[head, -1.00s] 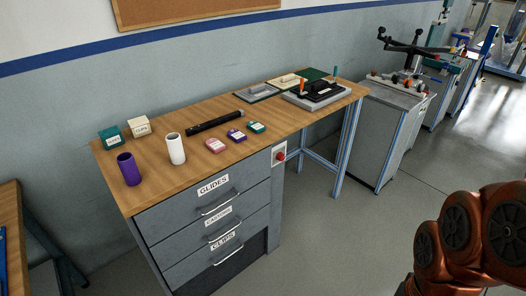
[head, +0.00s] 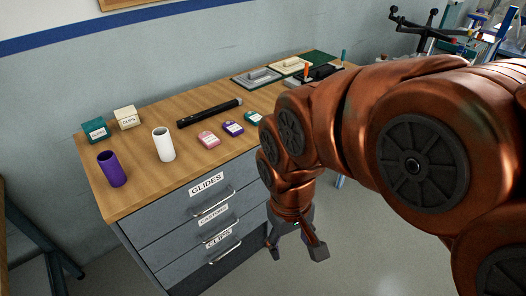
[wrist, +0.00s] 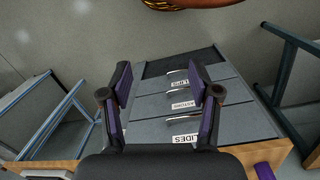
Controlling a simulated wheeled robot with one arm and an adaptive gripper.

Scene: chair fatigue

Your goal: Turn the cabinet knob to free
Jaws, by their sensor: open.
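The grey drawer cabinet (head: 165,232) stands under the wooden bench top, with drawers labelled GLIDES, CASTORS and CLIPS. Its red knob is not visible now; in the head view my arm covers the part of the cabinet right of the drawers. My gripper (head: 294,246) hangs low in front of the cabinet's right side, fingers pointing down, open and empty. In the wrist view my gripper (wrist: 160,88) shows two spread fingers with the drawer fronts (wrist: 230,112) beyond, upside down. I see no knob there.
The bench top (head: 125,190) holds a purple cylinder (head: 111,169), a white cylinder (head: 163,144), a black bar (head: 209,113) and small boxes. A blue-grey table frame (wrist: 62,115) stands left in the wrist view. The floor (head: 350,255) before the cabinet is clear.

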